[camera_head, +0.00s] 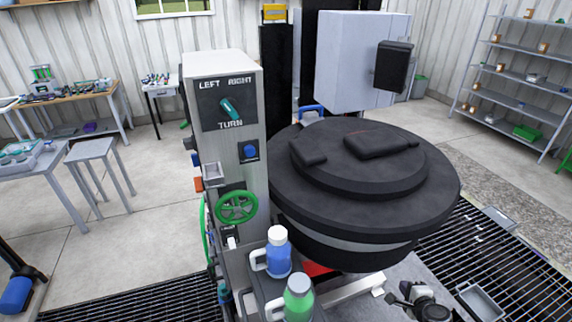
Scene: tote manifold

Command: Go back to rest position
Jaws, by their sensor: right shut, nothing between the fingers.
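My right gripper (395,297) shows at the bottom right, low in front of the large black round lidded vessel (350,190). It is shut and empty, apart from the vessel and the bottles. My left gripper is not in view. The grey control column (222,110) stands left of the vessel, with a green turn knob (230,107) under the words LEFT and RIGHT, a blue button (250,151) and a green handwheel (237,206).
A metal tray (481,302) lies right of my right gripper. Shelves (515,85) stand at the far right, tables (90,150) at the left. The left floor is largely open.

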